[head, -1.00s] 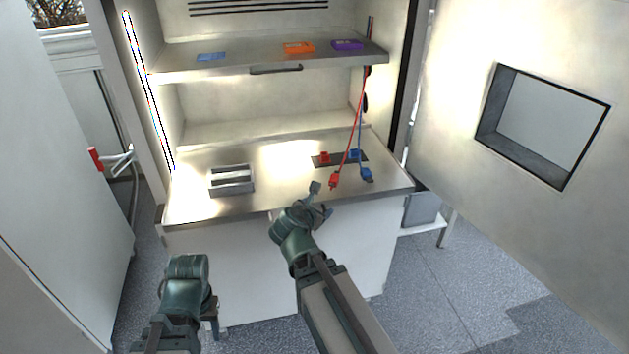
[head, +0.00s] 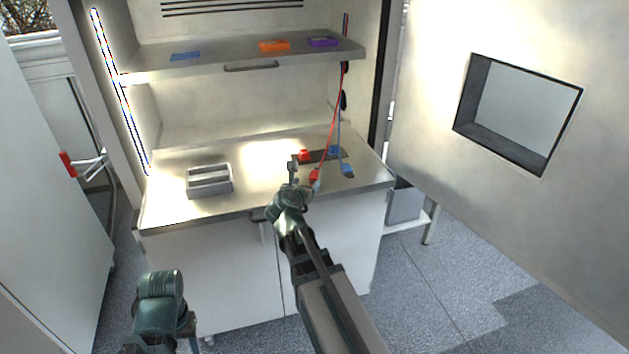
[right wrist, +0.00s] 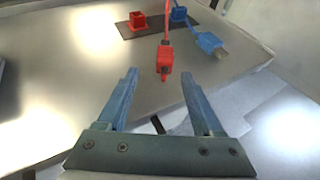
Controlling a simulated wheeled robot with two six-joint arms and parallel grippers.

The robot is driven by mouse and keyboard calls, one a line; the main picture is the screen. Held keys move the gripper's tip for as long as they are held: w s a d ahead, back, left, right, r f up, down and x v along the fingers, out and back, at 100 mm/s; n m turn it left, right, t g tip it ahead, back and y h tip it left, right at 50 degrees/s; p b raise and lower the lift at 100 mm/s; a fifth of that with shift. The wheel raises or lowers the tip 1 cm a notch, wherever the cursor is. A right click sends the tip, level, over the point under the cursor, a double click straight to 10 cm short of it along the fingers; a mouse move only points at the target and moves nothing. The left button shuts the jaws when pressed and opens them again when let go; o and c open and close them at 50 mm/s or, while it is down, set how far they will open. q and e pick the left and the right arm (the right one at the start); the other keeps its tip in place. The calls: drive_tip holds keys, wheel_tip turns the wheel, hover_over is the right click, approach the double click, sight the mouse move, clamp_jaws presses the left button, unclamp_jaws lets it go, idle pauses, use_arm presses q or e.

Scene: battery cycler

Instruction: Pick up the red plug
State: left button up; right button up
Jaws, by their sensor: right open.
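The red plug (right wrist: 164,60) lies on the metal counter with its red cable running up from it. In the head view the red plug (head: 314,176) is partly hidden by my right gripper. My right gripper (right wrist: 158,80) is open and empty, with the red plug just beyond and between its fingertips in the right wrist view. In the head view my right gripper (head: 303,165) is over the counter's front part. My left arm shows at the lower left of the head view, but its fingers cannot be made out.
A blue plug (right wrist: 210,44) lies right of the red plug. A red socket (right wrist: 137,21) and a blue socket (right wrist: 179,15) sit on a dark strip behind. A grey slotted holder (head: 209,181) stands on the left of the counter. A shelf (head: 240,55) hangs above.

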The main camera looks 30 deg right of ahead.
sight(313, 180)
drive_tip(key=shift+w+d+f, duration=0.1)
drive_tip(key=shift+w+d, duration=0.05)
drive_tip(key=shift+d, duration=0.05)
drive_tip(key=b+x, duration=0.1)
drive_tip(key=x, duration=0.1)
drive_tip(key=b+x, duration=0.1)
drive_tip(key=x, duration=0.2)
drive_tip(key=shift+s+d+f, duration=0.2)
drive_tip(key=shift+s+d, duration=0.05)
drive_tip(key=shift+d, duration=0.05)
drive_tip(key=shift+r, duration=0.1)
clamp_jaws()
